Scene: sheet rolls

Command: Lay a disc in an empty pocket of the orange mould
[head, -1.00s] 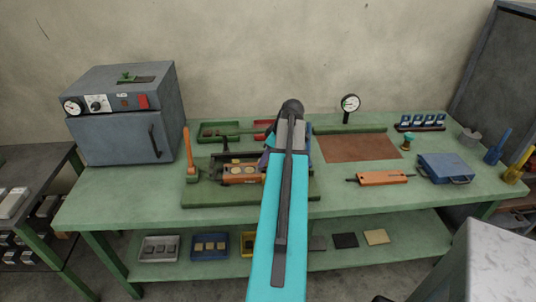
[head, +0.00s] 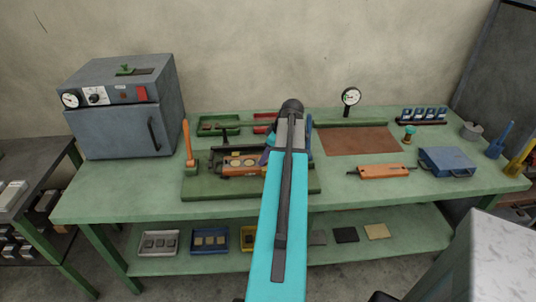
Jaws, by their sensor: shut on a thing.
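The orange mould (head: 228,171) sits on a green base plate (head: 205,192) left of my arm. Two pale yellow round shapes show on its top, one at the left (head: 234,162) and one at the right (head: 250,162). I cannot tell whether these are discs or bare pockets. The mould's right end lies close to my arm, and part of it may be hidden. My cyan arm reaches up over the bench in front of the base plate. My gripper and anything in it are hidden behind the arm.
A grey oven (head: 115,130) stands on the left of the bench (head: 120,190). An orange upright handle (head: 187,145) rises left of the mould. Right of my arm are a brown mat (head: 360,140), an orange tool (head: 385,171) and a blue case (head: 447,161).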

